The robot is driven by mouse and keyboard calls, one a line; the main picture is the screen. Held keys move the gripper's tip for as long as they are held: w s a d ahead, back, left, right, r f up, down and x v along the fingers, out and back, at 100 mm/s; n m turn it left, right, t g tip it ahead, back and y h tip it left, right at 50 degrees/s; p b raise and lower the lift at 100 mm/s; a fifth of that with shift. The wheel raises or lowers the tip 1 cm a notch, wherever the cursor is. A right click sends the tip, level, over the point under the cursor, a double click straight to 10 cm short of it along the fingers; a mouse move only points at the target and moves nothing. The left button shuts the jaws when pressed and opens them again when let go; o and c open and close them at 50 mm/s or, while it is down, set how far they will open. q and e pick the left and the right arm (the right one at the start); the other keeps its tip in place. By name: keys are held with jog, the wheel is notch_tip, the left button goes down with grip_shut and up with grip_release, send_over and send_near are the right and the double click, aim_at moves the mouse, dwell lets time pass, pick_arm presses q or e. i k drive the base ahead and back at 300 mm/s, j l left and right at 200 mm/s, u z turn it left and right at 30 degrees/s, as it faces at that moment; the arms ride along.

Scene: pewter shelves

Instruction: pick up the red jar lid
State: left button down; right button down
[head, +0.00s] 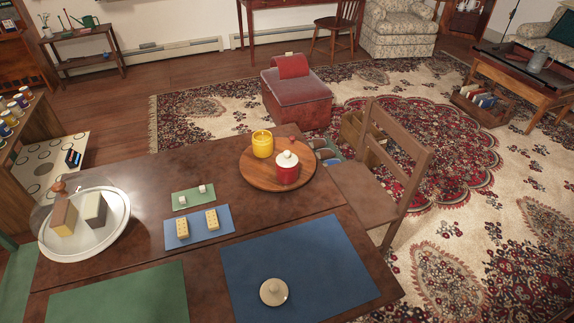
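A small red jar (287,175) stands upright on a round wooden board (262,180) at the far right of the dark wooden table. A whitish lid (287,159) with a small knob sits on top of it. A separate round beige lid (273,292) with a knob lies on the large blue mat (325,262) near the front of the table. I cannot tell from its colour which jar it belongs to. Neither of my grippers is in view.
A yellow jar (262,145) stands beside the red jar on the board. Dice and yellow domino-like blocks lie on small mats. A plate (115,235) with two blocks is at left. A wooden chair (385,185) stands against the table's right side. The blue mat around the beige lid is clear.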

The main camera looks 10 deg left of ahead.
aim_at(287, 159)
jog(key=i+l, duration=0.1)
jog(key=l, duration=0.85)
jog(key=i+l+z, duration=0.1)
jog(key=l, duration=0.35)
jog(key=i+l, duration=0.1)
jog(key=l, duration=0.4)
jog(key=i+l, duration=0.1)
jog(key=l, duration=0.35)
jog(key=z, duration=0.05)
